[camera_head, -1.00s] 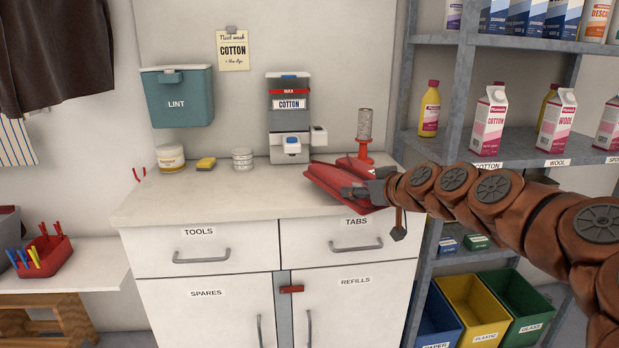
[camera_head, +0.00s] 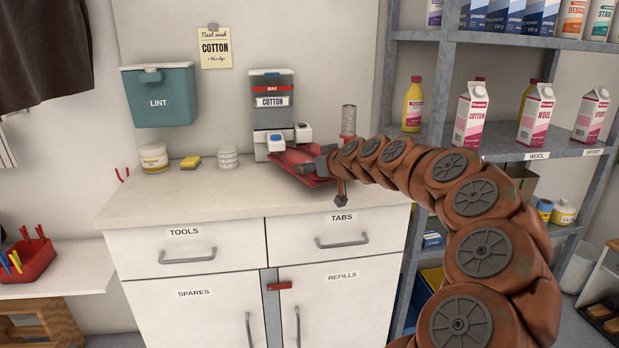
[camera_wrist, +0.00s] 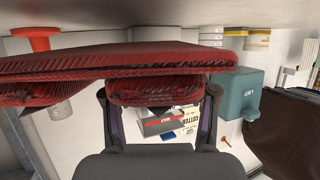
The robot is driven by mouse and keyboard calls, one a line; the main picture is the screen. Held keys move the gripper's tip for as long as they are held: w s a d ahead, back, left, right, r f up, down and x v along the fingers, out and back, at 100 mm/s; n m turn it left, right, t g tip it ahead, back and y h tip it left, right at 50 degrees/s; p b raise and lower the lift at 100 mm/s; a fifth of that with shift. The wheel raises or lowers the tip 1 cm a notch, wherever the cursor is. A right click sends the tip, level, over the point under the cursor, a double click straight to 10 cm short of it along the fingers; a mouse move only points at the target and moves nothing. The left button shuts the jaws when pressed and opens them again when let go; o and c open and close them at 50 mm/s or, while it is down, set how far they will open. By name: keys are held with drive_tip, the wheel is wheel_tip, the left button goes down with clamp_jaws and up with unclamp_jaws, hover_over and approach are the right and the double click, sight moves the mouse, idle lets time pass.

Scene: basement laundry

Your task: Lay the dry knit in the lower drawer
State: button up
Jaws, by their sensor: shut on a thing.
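The knit, a folded dark-red cloth (camera_head: 297,166), is held just above the worktop in front of the COTTON dispenser. In the wrist view the red ribbed knit (camera_wrist: 120,65) spans the picture, with a fold between the fingers. My gripper (camera_head: 318,163) is shut on it; the fingers also show in the wrist view (camera_wrist: 156,94). Below the worktop, the TOOLS drawer (camera_head: 187,250) and the TABS drawer (camera_head: 341,236) are closed. The SPARES door (camera_head: 190,318) and the REFILLS door (camera_head: 345,305) under them are shut. I see no open drawer.
The COTTON dispenser (camera_head: 272,108) stands behind the knit, with a metal mesh cylinder (camera_head: 348,121) to its right. A jar (camera_head: 153,157), a yellow sponge (camera_head: 190,162) and white tins (camera_head: 228,157) stand at the back left. The worktop's front left (camera_head: 165,199) is clear.

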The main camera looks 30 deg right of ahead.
drive_tip(key=shift+w, duration=0.4)
drive_tip(key=shift+f, duration=1.7)
drive_tip(key=shift+f, duration=0.1)
drive_tip(key=o, duration=1.3)
drive_tip(key=shift+o, duration=0.2)
drive_tip(key=shift+s, duration=0.15)
drive_tip(key=v, duration=1.1)
drive_tip(key=shift+s+r, duration=0.25)
drive_tip(key=shift+s, duration=0.05)
drive_tip(key=shift+a, duration=0.15)
